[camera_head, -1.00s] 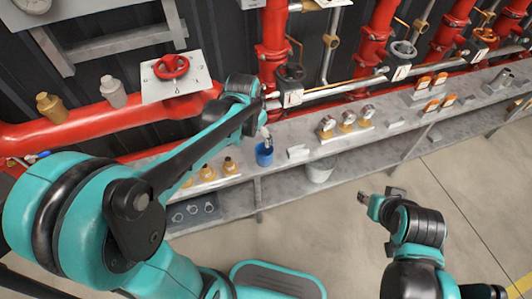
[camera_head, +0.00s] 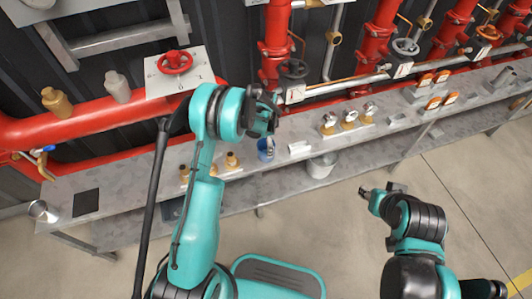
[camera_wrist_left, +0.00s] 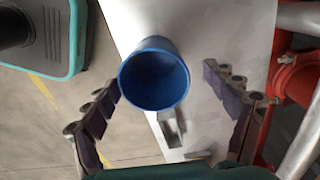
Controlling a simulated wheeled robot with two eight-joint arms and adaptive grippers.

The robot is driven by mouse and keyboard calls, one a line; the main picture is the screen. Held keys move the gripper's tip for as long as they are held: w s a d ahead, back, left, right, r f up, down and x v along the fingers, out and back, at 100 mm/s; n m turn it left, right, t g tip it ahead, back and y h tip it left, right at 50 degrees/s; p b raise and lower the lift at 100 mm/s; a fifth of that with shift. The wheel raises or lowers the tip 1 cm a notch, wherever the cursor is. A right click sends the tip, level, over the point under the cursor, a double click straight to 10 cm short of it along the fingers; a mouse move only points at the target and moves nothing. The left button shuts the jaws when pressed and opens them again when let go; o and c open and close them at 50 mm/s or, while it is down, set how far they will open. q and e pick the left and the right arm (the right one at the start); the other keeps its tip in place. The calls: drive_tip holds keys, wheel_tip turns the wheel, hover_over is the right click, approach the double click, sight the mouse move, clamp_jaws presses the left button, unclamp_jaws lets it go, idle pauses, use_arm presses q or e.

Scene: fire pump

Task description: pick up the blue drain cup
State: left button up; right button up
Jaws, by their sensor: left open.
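The blue drain cup (camera_head: 266,154) stands on the grey bench, just below my left gripper in the head view. My left gripper (camera_head: 264,122) is open and empty. In the left wrist view the cup (camera_wrist_left: 155,80) appears with its round open mouth towards the camera. The spread fingers of my left gripper (camera_wrist_left: 162,92) lie to either side of it, with a gap on the right and little visible gap on the left. I see no grip on the cup. My right gripper (camera_head: 378,193) is over the floor, away from the bench; its finger state is unclear.
On the bench (camera_head: 115,220), brass fittings (camera_head: 231,160) stand left of the cup and several gauges (camera_head: 349,119) to its right. A grey bucket (camera_head: 321,165) is below the bench edge. Red pipes (camera_head: 90,122) and valves run behind.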

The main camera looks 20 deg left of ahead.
use_arm(q)
drive_tip(key=f, duration=0.1)
drive_tip(key=f+b, duration=0.1)
drive_tip(key=f, duration=0.1)
drive_tip(key=f+b, duration=0.1)
drive_tip(key=shift+s+d+f, duration=0.15)
drive_tip(key=shift+s+f, duration=0.15)
drive_tip(key=shift+f, duration=0.05)
drive_tip(key=shift+r, duration=0.1)
drive_tip(key=c, duration=1.4)
drive_tip(key=shift+o, duration=0.2)
